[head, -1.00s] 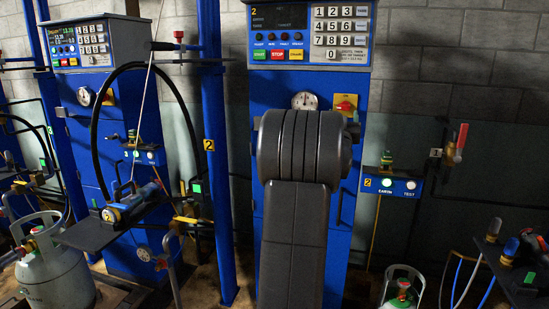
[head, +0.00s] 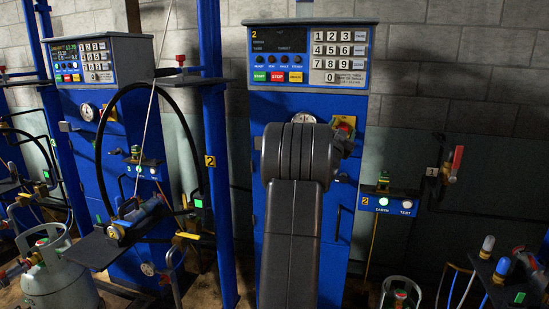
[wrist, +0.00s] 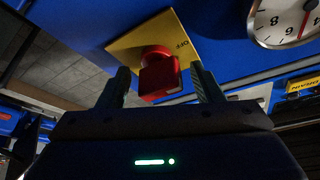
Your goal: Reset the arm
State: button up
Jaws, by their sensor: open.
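My gripper (wrist: 164,85) shows in the wrist view with its two dark fingers apart. A red knob (wrist: 160,76) on a yellow plate (wrist: 180,35) marked OFF shows between and beyond the fingertips. I cannot tell whether the fingers touch it. In the head view my grey arm stands in front of the central blue scale (head: 262,130) and hides the gripper. The yellow plate with its red knob (head: 343,125) shows partly at the arm's upper right.
A white dial gauge (wrist: 285,20) is close beside the plate in the wrist view. A keypad panel (head: 308,58) is above my arm. A blue post (head: 215,150) and a second scale (head: 105,130) with a gas cylinder (head: 58,275) stand at left. A red-handled valve (head: 456,163) is on the right wall.

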jog(key=m+p, duration=0.1)
jog(key=m+g+h+p, duration=0.1)
jog(key=m, duration=0.1)
jog(key=m+p, duration=0.1)
jog(key=p, duration=0.1)
jog(key=shift+r+m+g+h, duration=0.3)
jog(key=shift+m+g, duration=0.1)
jog(key=m+g+p, duration=0.1)
jog(key=m+p, duration=0.3)
jog(key=shift+m+g+h, duration=0.3)
jog(key=shift+g, duration=0.1)
jog(key=m+g+p, duration=0.1)
jog(key=m+p, duration=0.1)
jog(key=shift+d+f+m+p, duration=0.1)
jog(key=shift+m+p, duration=0.2)
jog(key=shift+f+m, duration=0.1)
jog(key=shift+m, duration=0.2)
jog(key=shift+f, duration=0.1)
